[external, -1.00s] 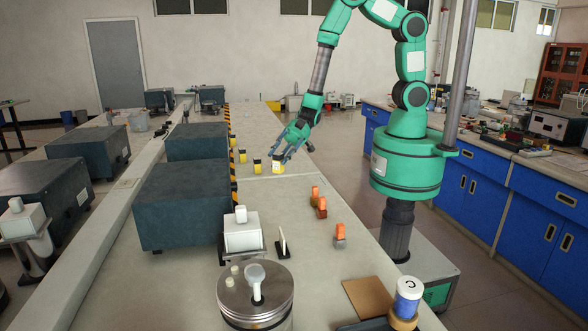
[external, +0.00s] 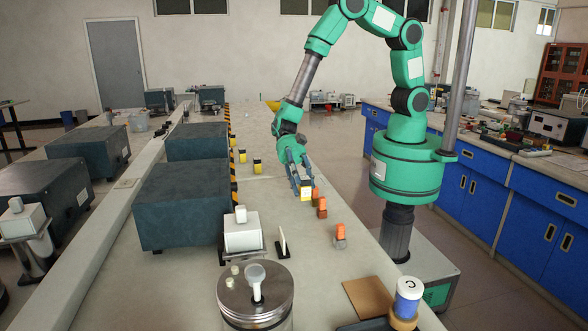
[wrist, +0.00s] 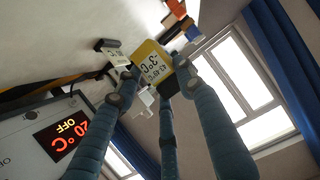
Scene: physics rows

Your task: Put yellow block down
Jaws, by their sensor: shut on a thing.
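The block has a white label with printed temperature text and shows between my fingers (wrist: 155,85) in the wrist view, where the yellow block (wrist: 149,50) appears upside down. I cannot tell whether its base touches the bench.
Other yellow blocks (external: 257,166) stand farther back by a striped edge. Dark boxes (external: 184,205) line the left. The bench (external: 262,196) left of my gripper is clear.

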